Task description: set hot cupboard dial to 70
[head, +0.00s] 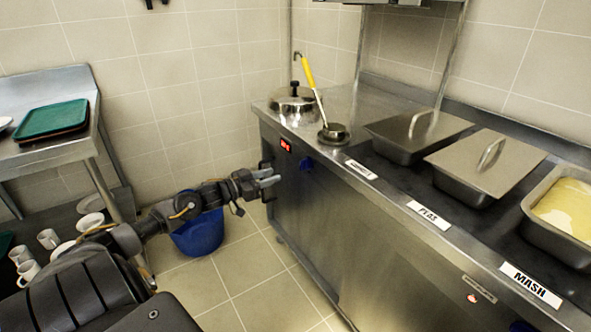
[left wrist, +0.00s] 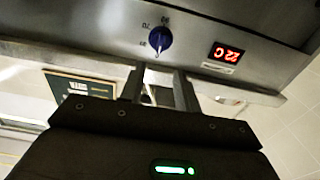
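The hot cupboard (head: 355,235) is a steel counter. The display (left wrist: 226,53) there reads 22 C. My left gripper (head: 268,181) is open and empty, with a gap between its fingers (left wrist: 160,88); it is just short of the dial and apart from it. My right gripper is not in view.
Lidded pans (head: 418,135), an open pan of mash (head: 566,205), a ladle (head: 333,132) and a round steel lid (head: 293,100) are on the counter. A blue bucket (head: 198,236) stands on the floor below my left arm. A steel table (head: 50,148) holds green trays at left.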

